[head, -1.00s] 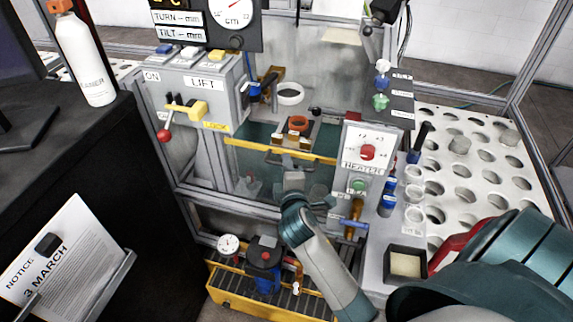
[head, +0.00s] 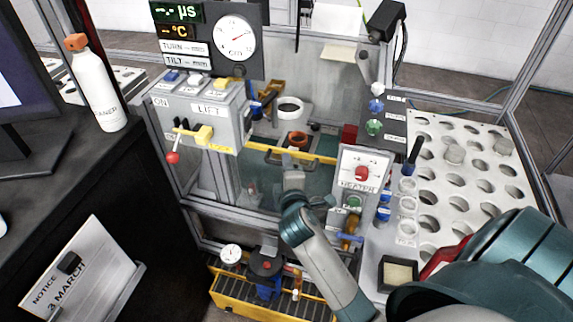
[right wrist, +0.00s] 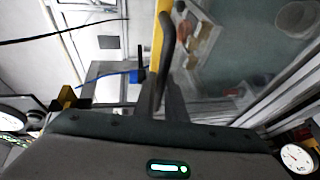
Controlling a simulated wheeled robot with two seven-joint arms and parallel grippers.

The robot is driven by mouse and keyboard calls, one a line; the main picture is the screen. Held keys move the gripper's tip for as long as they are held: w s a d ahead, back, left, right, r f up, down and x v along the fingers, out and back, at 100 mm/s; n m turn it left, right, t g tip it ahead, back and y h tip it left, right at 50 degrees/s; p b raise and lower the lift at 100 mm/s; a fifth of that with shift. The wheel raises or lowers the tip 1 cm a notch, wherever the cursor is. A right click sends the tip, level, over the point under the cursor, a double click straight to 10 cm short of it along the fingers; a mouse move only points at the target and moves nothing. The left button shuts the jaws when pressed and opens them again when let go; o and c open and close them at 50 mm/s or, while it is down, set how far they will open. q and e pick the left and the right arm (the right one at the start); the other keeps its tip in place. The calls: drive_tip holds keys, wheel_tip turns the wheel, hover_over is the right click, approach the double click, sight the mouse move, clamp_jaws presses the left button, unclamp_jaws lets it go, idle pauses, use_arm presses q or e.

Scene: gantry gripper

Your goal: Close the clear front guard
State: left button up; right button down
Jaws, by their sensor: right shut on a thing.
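The clear front guard has a yellow top bar (head: 322,158) and a dark handle. It stands across the front of the machine bay, with its top edge just below the orange ring (head: 298,139) in the head view. My right gripper (head: 292,170) reaches up from below and is shut on the handle. In the right wrist view, the yellow bar (right wrist: 158,38) and dark handle (right wrist: 167,45) run up from between my fingers (right wrist: 165,98). The clear pane shows faintly, and my wrist hides part of it. My left gripper is not in view.
The lift box (head: 205,112) with a red-knobbed lever (head: 173,157) stands left of the bay. The heater box (head: 360,172) is close to the right of my wrist. A white holed rack (head: 480,185) lies farther right. The bay above the yellow bar is open.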

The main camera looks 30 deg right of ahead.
wheel_tip(320, 180, up, 3)
drive_tip(key=shift+f+p, duration=0.15)
drive_tip(key=shift+p, duration=0.65)
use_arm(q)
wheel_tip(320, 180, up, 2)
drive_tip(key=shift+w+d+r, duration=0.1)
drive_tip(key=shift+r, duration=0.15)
use_arm(e)
drive_tip(key=c, duration=1.9)
unclamp_jaws()
drive_tip(key=shift+o, duration=0.4)
drive_tip(key=shift+s+a+f, duration=0.1)
drive_tip(key=shift+s+a, duration=0.1)
drive_tip(key=shift+s, duration=0.1)
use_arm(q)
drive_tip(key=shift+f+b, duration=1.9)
use_arm(e)
drive_tip(key=v, duration=1.7)
